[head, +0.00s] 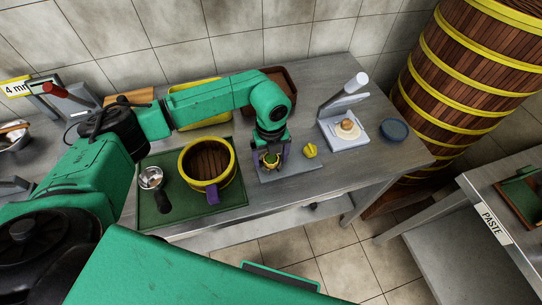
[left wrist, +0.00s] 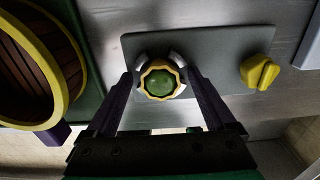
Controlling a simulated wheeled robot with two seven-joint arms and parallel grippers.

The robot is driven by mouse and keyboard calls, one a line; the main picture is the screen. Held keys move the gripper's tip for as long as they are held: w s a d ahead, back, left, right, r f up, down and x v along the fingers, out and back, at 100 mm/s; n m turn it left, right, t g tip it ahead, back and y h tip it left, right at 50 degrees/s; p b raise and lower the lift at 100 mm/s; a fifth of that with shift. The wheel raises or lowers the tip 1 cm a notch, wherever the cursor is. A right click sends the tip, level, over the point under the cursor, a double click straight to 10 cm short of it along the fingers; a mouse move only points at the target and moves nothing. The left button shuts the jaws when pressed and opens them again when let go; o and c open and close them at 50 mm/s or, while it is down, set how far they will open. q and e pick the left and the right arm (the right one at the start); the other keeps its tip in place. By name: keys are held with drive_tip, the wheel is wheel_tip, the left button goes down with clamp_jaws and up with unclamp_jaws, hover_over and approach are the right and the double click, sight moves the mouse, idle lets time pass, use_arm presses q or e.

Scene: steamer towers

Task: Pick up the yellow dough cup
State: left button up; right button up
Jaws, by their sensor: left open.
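The yellow dough cup (head: 271,160) has a wavy rim and a green filling. In the left wrist view the cup (left wrist: 146,84) sits in a pale round holder on a grey plate (left wrist: 215,50). My left gripper (left wrist: 160,76) is open, with its two dark purple fingers on either side of the cup. I cannot tell whether they touch it. In the head view the left gripper (head: 270,158) reaches down over the cup and partly hides it. My right gripper is not in view.
A yellow ribbed piece (head: 310,150) lies just right of the cup. A wooden tub with a yellow rim (head: 233,160) and a metal cup with a dark handle (head: 151,178) are on a green tray (head: 172,216) at left. A white press (head: 340,110) stands at right.

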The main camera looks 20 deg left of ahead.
use_arm(q)
drive_tip(key=shift+f, duration=0.1)
clamp_jaws()
wheel_tip(320, 180, up, 10)
drive_tip(key=b, duration=0.3)
drive_tip(key=shift+w, duration=0.15)
wheel_tip(320, 180, up, 10)
drive_tip(key=b, duration=0.1)
hover_over(271, 157)
drive_tip(key=c, duration=0.7)
unclamp_jaws()
clamp_jaws()
